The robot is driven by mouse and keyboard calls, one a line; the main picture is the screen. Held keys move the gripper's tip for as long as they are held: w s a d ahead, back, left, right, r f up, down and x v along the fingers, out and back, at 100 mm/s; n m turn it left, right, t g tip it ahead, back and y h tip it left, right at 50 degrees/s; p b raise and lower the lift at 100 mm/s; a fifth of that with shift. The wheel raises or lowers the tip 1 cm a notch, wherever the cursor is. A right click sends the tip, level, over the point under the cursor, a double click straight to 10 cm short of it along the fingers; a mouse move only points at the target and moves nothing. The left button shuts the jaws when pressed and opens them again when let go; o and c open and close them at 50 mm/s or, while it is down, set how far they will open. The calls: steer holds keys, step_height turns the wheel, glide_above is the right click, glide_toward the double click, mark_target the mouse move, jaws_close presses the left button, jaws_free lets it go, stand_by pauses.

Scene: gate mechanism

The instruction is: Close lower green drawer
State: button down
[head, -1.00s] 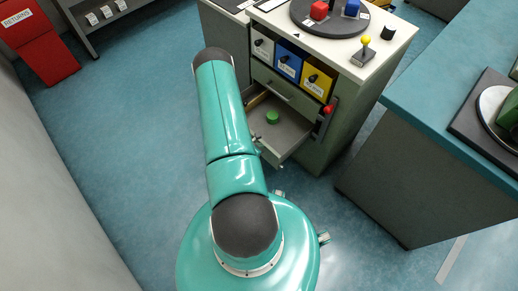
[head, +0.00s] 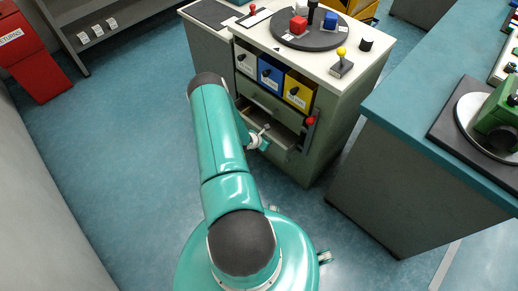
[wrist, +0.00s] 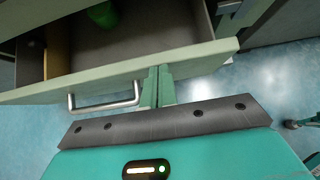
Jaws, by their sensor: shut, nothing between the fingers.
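The lower green drawer (head: 281,135) stands partly open under the cabinet top in the head view; my arm covers part of it. In the wrist view its pale green front (wrist: 200,56) crosses the frame, with a silver bar handle (wrist: 105,107) on it. A green object (wrist: 102,14) lies inside the drawer. My gripper (wrist: 155,72) is shut and empty. Its fingertips are at the drawer front, just right of the handle, and appear to touch it.
Above the drawer are a closed green drawer (head: 268,102) and white, blue and yellow bins (head: 270,73). A red-knobbed lever (head: 310,122) is at the cabinet's right edge. A teal-topped counter (head: 430,110) stands to the right. Floor at left is clear.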

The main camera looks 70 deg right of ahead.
steer(key=s+d, duration=0.4)
steer(key=d, duration=0.5)
steer(key=shift+s, duration=0.4)
steer(key=shift+d+r, duration=0.15)
steer(key=shift+d, duration=0.05)
steer(key=shift+a, duration=0.1)
